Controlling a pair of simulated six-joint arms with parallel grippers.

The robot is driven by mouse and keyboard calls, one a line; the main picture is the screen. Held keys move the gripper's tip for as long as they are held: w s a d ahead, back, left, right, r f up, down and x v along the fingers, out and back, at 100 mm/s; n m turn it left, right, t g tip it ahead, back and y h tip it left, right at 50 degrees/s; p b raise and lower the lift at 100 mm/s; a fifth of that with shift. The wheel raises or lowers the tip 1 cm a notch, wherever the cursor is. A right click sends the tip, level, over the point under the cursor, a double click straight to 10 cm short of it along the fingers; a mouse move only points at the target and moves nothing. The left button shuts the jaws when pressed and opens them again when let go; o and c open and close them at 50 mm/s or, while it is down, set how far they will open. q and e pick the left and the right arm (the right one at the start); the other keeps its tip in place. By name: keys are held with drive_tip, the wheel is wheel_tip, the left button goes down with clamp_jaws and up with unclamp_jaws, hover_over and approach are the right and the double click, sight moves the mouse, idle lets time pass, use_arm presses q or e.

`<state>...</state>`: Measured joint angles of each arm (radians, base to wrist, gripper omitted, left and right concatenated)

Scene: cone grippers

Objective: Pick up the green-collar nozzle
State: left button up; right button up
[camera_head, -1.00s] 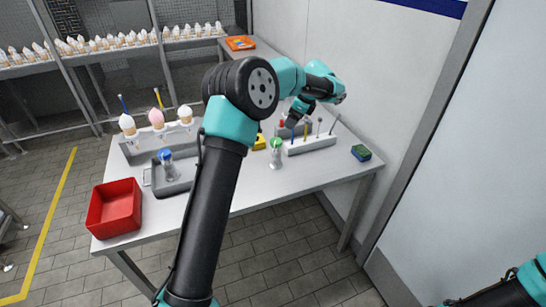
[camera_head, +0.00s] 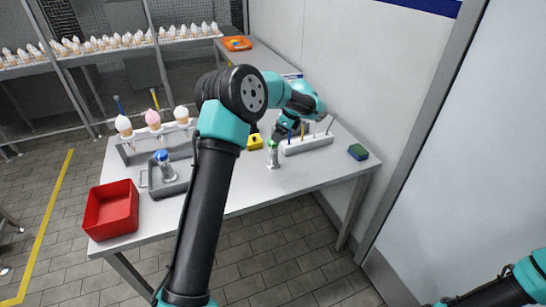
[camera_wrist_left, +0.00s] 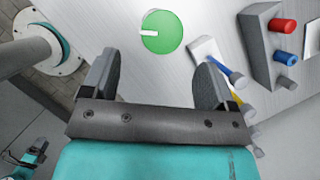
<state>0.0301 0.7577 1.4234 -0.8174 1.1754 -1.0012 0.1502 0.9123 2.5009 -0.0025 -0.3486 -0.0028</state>
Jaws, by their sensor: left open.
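The green-collar nozzle (camera_head: 273,156) stands upright on the table, a clear-grey body with a green top. In the left wrist view its green round top (camera_wrist_left: 162,32) lies just beyond the fingertips, centred between them. My left gripper (camera_head: 281,134) is close above and behind the nozzle in the head view, partly hidden by my arm. In the left wrist view my left gripper (camera_wrist_left: 155,80) has its two fingers wide apart with nothing between them. My right gripper is out of view; only part of that arm shows at the lower right.
A grey tray (camera_head: 182,183) holds a blue-collar nozzle (camera_head: 164,165).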

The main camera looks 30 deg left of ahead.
sight(273, 146)
use_arm(q)
drive_tip(key=shift+x, duration=2.05)
drive_tip(key=shift+x, duration=2.55)
drive_tip(key=shift+w+d+f, duration=0.1)
drive_tip(key=shift+d, duration=0.1)
drive_tip(key=shift+c, duration=0.2)
drive_tip(key=c, duration=1.1)
